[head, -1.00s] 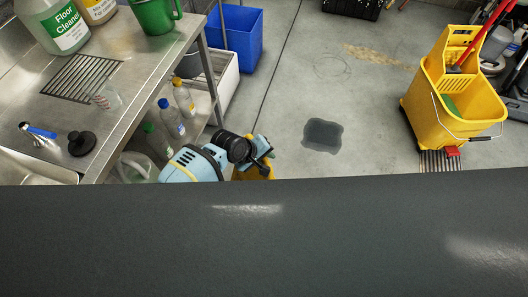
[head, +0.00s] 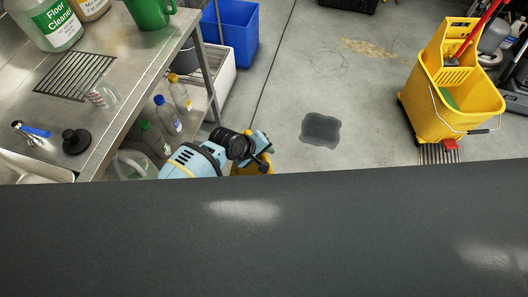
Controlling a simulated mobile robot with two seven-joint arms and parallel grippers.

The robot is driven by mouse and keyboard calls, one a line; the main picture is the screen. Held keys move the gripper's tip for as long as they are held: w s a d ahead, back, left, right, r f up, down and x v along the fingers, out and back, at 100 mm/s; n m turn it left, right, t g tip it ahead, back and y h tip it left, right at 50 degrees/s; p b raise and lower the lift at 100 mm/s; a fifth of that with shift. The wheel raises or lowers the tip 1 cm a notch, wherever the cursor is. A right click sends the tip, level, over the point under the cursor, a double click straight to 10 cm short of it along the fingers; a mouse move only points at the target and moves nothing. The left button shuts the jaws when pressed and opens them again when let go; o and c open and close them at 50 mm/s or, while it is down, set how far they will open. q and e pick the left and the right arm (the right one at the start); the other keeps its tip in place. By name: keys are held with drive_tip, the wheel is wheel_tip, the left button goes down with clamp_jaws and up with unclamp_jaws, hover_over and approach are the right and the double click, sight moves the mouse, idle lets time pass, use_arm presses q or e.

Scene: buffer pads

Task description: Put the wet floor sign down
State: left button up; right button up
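My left gripper (head: 262,151) reaches in beside the steel bench, pointing down and to the right. A small yellow piece, apparently the wet floor sign (head: 264,166), shows right at and below the fingers, and the gripper appears shut on it. Most of the sign is hidden behind the gripper and my own dark body, so its lower end and whether it touches the floor cannot be seen. My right gripper is not in view.
A dark wet patch (head: 321,130) lies on the open grey floor right of the gripper. A yellow mop bucket (head: 455,101) stands at right. The steel bench (head: 118,112) holds cleaner jugs, with bottles on its lower shelf. A blue bin (head: 232,38) stands behind.

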use_arm(q)
drive_tip(key=o, duration=0.4)
drive_tip(key=shift+s+a+f, duration=0.15)
drive_tip(key=shift+f, duration=0.25)
drive_tip(key=shift+s+a+f, duration=0.1)
drive_tip(key=shift+a+f, duration=0.05)
drive_tip(key=shift+f, duration=0.2)
drive_tip(key=shift+d+r, duration=0.1)
drive_tip(key=shift+r, duration=0.05)
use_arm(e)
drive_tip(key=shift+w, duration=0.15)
use_arm(q)
drive_tip(key=shift+w+r, duration=0.2)
drive_tip(key=shift+r, duration=0.4)
drive_tip(key=p+v, duration=0.2)
drive_tip(key=v, duration=1)
drive_tip(key=shift+d+r+p, duration=0.15)
drive_tip(key=shift+r+p, duration=0.1)
drive_tip(key=shift+p, duration=0.05)
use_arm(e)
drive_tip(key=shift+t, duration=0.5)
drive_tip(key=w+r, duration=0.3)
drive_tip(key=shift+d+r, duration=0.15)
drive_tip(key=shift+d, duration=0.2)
